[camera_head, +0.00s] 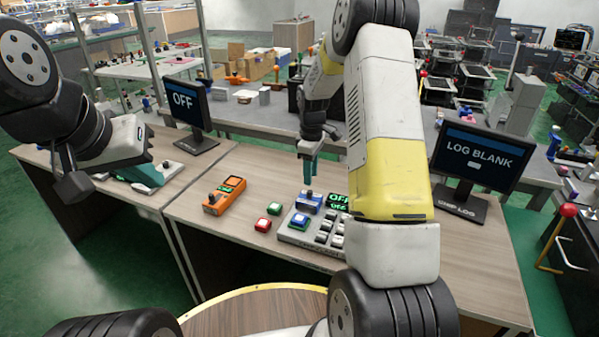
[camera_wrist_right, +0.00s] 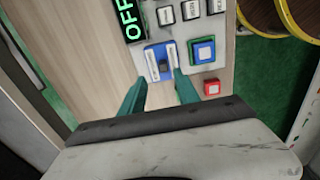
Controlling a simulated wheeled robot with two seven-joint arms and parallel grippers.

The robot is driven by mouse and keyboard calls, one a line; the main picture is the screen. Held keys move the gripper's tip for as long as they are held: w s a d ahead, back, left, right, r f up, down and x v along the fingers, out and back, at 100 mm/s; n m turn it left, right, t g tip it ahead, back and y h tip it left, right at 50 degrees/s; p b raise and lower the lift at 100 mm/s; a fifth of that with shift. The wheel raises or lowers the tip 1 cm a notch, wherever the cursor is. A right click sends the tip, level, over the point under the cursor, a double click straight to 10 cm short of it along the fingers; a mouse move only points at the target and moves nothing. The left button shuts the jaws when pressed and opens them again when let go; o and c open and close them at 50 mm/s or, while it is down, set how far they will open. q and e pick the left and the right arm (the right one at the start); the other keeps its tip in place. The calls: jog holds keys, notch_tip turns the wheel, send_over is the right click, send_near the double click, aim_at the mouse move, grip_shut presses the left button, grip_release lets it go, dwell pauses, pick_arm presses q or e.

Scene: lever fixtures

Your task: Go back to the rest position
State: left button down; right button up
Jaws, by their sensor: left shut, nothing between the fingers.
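My left gripper (camera_head: 158,178), with teal fingers, is shut and empty, low over the left table beside a small device. My right gripper (camera_head: 311,175) hangs above the right table, over the blue lever fixture (camera_head: 309,204) on the grey control panel (camera_head: 296,238). In the right wrist view its teal fingers (camera_wrist_right: 160,78) are apart with nothing held between them. The blue lever fixture (camera_wrist_right: 152,62) with its dark knob lies beyond the fingertips there. Whether they touch it I cannot tell. My right forearm hides part of the panel in the head view.
The monitors read "OFF" (camera_head: 182,101) and "LOG BLANK" (camera_head: 480,155). A red-knobbed lever (camera_head: 568,211) stands at far right. The table's near left part is clear.

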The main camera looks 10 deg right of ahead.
jog(key=shift+r, duration=0.85)
jog(key=s+a+r+m+t+y, duration=0.15)
jog(key=s+r+m, duration=0.25)
jog(key=s+r, duration=0.65)
jog(key=s+a+r+m+t, duration=0.3)
jog(key=s+r, duration=0.6)
jog(key=r, duration=0.3)
jog(key=s+a+m+t, duration=0.1)
jog(key=s+m, duration=0.2)
jog(key=s, duration=0.7)
jog(key=shift+s+a+r+m+t+y, duration=0.3)
jog(key=shift+r+t+y, duration=0.05)
jog(key=shift+r, duration=0.05)
jog(key=shift+d, duration=0.15)
